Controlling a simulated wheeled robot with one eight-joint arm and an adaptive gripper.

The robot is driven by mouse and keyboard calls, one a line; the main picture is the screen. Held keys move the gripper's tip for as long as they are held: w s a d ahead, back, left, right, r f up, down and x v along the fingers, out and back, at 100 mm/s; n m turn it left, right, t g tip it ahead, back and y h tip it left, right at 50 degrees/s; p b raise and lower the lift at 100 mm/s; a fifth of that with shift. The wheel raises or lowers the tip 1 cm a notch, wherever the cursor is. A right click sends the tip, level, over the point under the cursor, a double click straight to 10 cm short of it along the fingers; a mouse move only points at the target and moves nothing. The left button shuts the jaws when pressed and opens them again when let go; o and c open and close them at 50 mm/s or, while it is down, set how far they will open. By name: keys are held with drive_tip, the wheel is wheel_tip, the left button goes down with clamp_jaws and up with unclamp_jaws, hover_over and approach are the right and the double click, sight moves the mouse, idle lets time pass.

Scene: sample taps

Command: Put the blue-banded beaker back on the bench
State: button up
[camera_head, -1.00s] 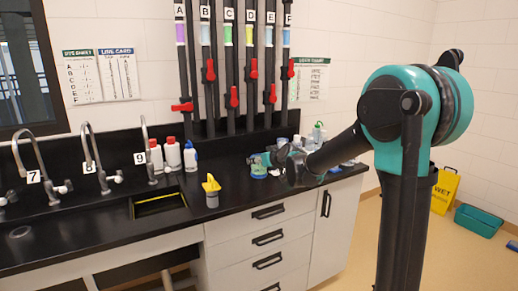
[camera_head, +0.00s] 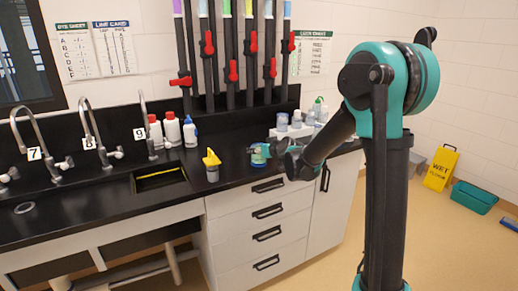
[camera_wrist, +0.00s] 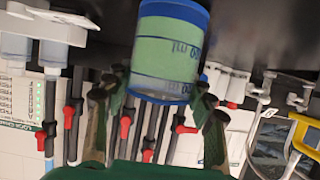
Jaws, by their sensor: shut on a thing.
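The blue-banded beaker (camera_head: 259,156) is small in the head view, near the bench's front edge, right of the yellow-topped container. My gripper (camera_head: 276,148) reaches in from the right and is shut on the beaker. Its fingers (camera_wrist: 157,108) show on both sides of it in the wrist view. The black bench (camera_head: 232,143) is beneath; I cannot tell whether the beaker touches it.
A yellow-topped container (camera_head: 212,166) stands left of the beaker, beside the sink (camera_head: 160,180). A white rack with several vessels (camera_head: 296,132) stands behind my gripper. White bottles (camera_head: 172,130) stand at the back.

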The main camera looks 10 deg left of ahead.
drive_tip(key=o, duration=1.5)
drive_tip(key=shift+f, duration=0.1)
drive_tip(key=shift+c, duration=0.2)
drive_tip(key=v, duration=1.2)
drive_tip(key=s+d+f+m+g+h, duration=0.2)
drive_tip(key=s+d+f, duration=0.4)
drive_tip(key=s, duration=0.3)
drive_tip(key=s+d+f+m+g+h, duration=0.2)
drive_tip(key=s+d+f, duration=0.4)
drive_tip(key=s+d, duration=0.3)
drive_tip(key=s+d+f+m+g+h, duration=0.2)
drive_tip(key=s+d+f, duration=0.5)
drive_tip(key=s, duration=0.4)
drive_tip(key=shift+d+m+g+h, duration=0.4)
drive_tip(key=shift+d+g+h, duration=0.1)
drive_tip(key=shift+h, duration=0.2)
drive_tip(key=shift+f, duration=0.15)
